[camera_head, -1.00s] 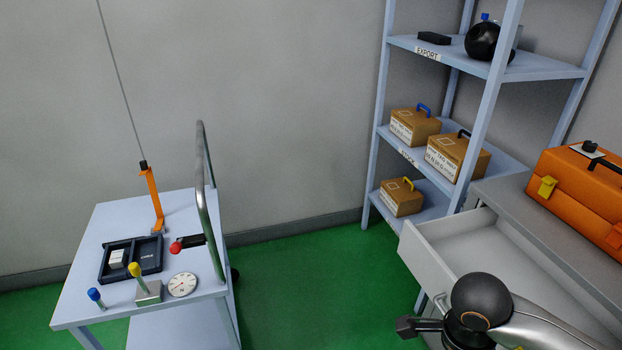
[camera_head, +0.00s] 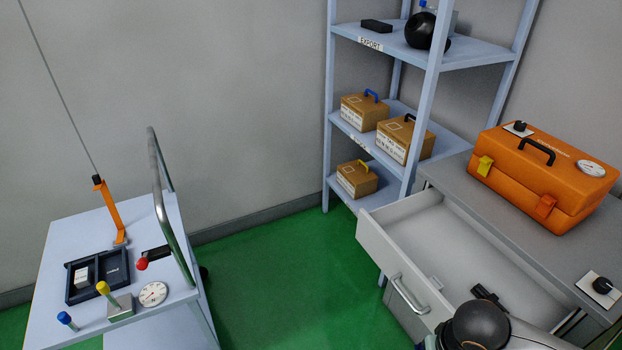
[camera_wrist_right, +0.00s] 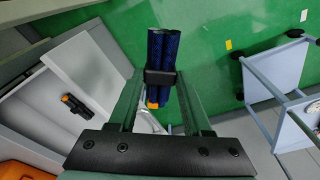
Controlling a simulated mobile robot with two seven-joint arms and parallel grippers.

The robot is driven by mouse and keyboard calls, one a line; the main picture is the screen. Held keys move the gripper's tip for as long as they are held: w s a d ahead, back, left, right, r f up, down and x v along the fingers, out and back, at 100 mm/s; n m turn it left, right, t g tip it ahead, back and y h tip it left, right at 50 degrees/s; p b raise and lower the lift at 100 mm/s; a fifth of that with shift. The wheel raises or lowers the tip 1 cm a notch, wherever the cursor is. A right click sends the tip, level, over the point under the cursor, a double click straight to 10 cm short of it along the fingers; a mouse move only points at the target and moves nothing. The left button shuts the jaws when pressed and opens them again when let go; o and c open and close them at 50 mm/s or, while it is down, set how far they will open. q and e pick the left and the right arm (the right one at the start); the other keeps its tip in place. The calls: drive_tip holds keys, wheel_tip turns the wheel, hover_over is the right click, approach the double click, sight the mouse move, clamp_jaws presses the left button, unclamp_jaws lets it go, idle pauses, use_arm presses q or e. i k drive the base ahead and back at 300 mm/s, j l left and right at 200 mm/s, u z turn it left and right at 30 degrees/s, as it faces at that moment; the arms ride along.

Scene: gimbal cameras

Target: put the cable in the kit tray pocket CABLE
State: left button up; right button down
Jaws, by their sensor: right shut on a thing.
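The cable, a dark blue bundle with a black band and an orange end, shows in the right wrist view (camera_wrist_right: 160,72). My right gripper (camera_wrist_right: 160,85) is shut on it at the band. In the head view the gripper and the cable cannot be made out, with my right arm at the bottom right in front of the drawer. The kit tray (camera_head: 113,283) is dark and lies on the cart at the left. A white box (camera_head: 82,277) sits in its left pocket; the other pocket looks empty, with small lettering too small to read. My left gripper is not in view.
The cart (camera_head: 62,235) has an orange post, a tall rail on its right side, coloured knobs and a dial. An open drawer (camera_head: 450,250) holds a black item (camera_head: 487,293). A shelf rack and an orange case (camera_head: 540,180) stand nearby. Green floor is clear between.

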sight(114, 271)
drive_tip(key=j, duration=0.5)
drive_tip(key=i+j+u, duration=0.1)
drive_tip(key=j, duration=0.95)
drive_tip(key=i+j+u, duration=0.1)
drive_tip(key=j, duration=0.9)
drive_tip(key=i+j+u, duration=0.1)
drive_tip(key=j, duration=0.4)
drive_tip(key=i+j, duration=0.1)
drive_tip(key=j, duration=0.4)
drive_tip(key=i+j, duration=0.1)
drive_tip(key=j, duration=0.4)
drive_tip(key=u, duration=0.05)
